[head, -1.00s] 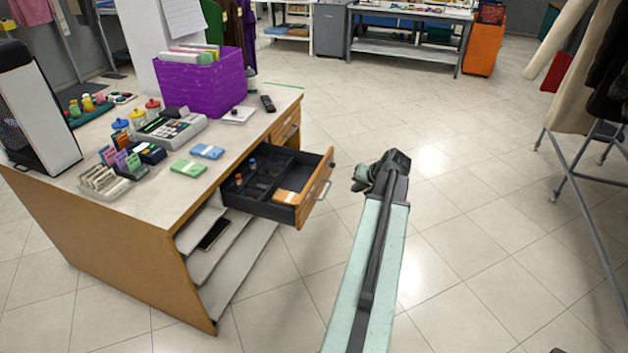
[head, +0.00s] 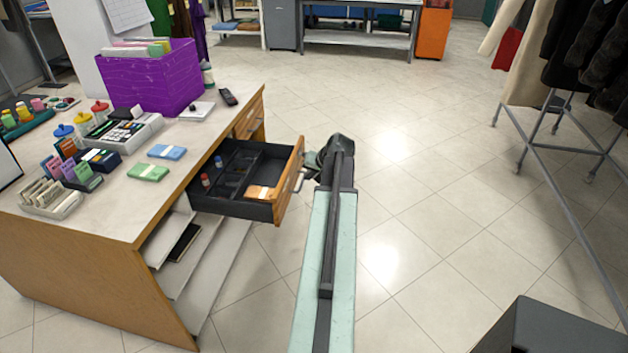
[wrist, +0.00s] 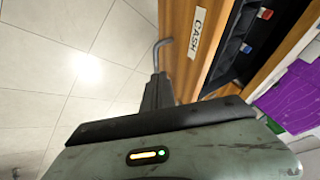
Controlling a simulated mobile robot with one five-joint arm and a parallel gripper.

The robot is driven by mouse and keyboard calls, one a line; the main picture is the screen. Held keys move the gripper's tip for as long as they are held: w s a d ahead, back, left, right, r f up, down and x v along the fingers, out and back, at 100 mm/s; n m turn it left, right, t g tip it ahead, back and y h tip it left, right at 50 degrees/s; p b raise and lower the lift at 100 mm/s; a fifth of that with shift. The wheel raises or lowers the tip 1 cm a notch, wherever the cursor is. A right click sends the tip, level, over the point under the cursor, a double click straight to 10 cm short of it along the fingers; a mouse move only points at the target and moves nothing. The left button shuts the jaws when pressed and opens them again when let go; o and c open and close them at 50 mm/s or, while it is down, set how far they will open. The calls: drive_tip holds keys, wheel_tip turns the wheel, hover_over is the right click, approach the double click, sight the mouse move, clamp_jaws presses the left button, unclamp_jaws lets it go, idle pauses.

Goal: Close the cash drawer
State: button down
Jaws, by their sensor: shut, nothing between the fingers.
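The cash drawer (head: 236,205) is pulled out of the counter (head: 120,225). It has a black tray inside with a wooden front and a bar handle (head: 299,178). In the wrist view the drawer front (wrist: 189,55) carries a white CASH label (wrist: 197,33), and the handle (wrist: 158,52) shows beside it. My gripper (head: 312,160) is just right of the drawer front, close to the handle. In the wrist view my gripper (wrist: 157,88) is shut and empty, its tips near the handle; I cannot tell whether they touch.
Open shelves are under the drawer. A clothes rack (head: 560,150) stands at the right. The tiled floor between is clear.

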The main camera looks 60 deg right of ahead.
sight(291, 180)
drive_tip(key=w, duration=0.1)
drive_tip(key=w+f, duration=0.2)
drive_tip(key=shift+w+a, duration=0.15)
drive_tip(key=shift+w, duration=0.25)
drive_tip(key=shift+w+a+r, duration=0.1)
drive_tip(key=shift+w+a, duration=0.15)
drive_tip(key=shift+w, duration=0.4)
